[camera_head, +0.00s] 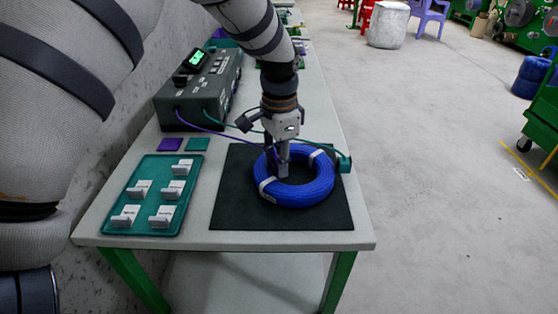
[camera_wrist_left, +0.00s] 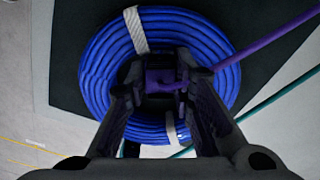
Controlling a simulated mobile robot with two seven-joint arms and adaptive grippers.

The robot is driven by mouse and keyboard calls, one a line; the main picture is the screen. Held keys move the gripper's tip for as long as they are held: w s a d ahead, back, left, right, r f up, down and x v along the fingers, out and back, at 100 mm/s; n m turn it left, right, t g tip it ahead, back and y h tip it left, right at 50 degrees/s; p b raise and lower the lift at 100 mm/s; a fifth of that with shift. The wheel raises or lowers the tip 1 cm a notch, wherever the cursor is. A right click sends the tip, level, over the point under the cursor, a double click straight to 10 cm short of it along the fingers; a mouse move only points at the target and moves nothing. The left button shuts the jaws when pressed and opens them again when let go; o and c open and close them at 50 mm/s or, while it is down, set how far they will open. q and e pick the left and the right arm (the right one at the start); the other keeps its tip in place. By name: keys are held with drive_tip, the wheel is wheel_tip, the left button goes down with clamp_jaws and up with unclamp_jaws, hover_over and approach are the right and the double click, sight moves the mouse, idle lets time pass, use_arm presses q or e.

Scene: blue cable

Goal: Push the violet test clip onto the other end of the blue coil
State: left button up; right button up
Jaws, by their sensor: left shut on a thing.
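The blue coil (camera_head: 312,190) lies flat on a dark mat (camera_head: 325,217), bound with white ties; it also shows in the left wrist view (camera_wrist_left: 98,75). My left gripper (camera_head: 283,170) points down over the coil's hole and inner edge. In the left wrist view its fingers (camera_wrist_left: 165,92) are shut on the violet test clip (camera_wrist_left: 160,80), which has a violet lead (camera_wrist_left: 262,38). A teal clip (camera_head: 343,163) with a teal lead sits at the coil's right side. The coil's cable ends and any contact with the violet clip are hidden. My right gripper is out of view.
A grey tester box (camera_head: 200,95) with a lit green display stands at the back left; both leads run from it. A teal tray (camera_head: 150,215) with several white labelled pieces lies left of the mat. Violet (camera_head: 170,144) and teal (camera_head: 197,144) squares lie behind it.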

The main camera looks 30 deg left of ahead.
use_arm(q)
drive_tip(key=o, duration=0.4)
drive_tip(key=shift+s+f, duration=0.1)
drive_tip(key=shift+f, duration=0.2)
drive_tip(key=shift+o, duration=0.2)
drive_tip(key=o, duration=0.6)
drive_tip(key=shift+r, duration=3.7)
